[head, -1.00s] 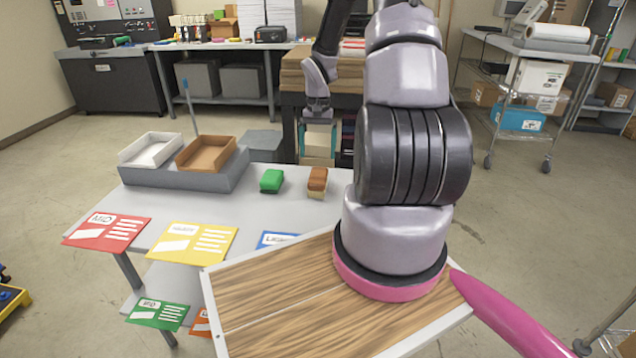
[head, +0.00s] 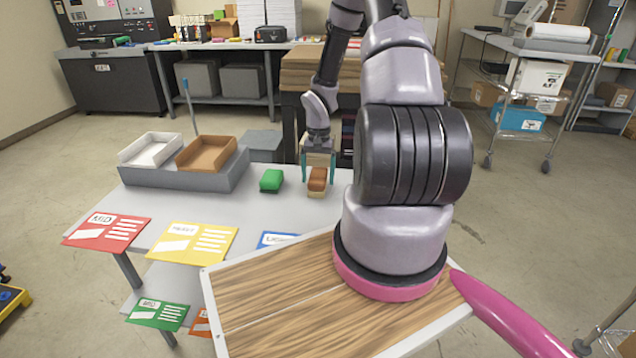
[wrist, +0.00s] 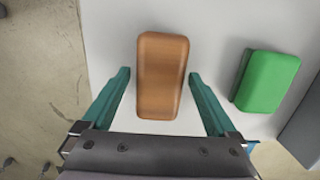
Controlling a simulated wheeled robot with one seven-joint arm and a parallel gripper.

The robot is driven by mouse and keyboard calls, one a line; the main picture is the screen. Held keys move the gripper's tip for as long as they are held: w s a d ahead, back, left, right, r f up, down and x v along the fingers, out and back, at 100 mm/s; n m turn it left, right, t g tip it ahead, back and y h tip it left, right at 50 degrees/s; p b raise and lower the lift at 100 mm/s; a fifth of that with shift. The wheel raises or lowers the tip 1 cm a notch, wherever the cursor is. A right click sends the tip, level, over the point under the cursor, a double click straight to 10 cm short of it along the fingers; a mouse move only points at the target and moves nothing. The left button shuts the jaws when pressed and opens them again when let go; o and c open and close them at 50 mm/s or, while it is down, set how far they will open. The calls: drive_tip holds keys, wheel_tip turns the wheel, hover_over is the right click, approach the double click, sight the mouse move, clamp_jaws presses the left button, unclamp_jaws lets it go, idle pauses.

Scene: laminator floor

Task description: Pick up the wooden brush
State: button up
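The wooden brush (head: 317,180), a brown block with a paler underside, lies on the grey table (head: 240,210) near its right end. In the wrist view the brush (wrist: 162,75) shows from above, its lower end between the fingers. My gripper (head: 318,178) is open, its two teal fingers pointing down on either side of the brush. In the wrist view my gripper (wrist: 158,75) has a gap between each finger and the brush. Whether the fingertips are down at table height is hard to tell.
A green block (head: 271,180) lies left of the brush; it also shows in the wrist view (wrist: 265,81). A grey holder (head: 225,180) with a white tray (head: 150,149) and a brown tray (head: 206,153) stands farther left. Coloured cards (head: 190,241) line the front edge.

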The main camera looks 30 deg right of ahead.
sight(318, 174)
clamp_jaws()
wheel_tip(318, 174, up, 10)
drive_tip(key=shift+r, duration=0.1)
idle(0.4)
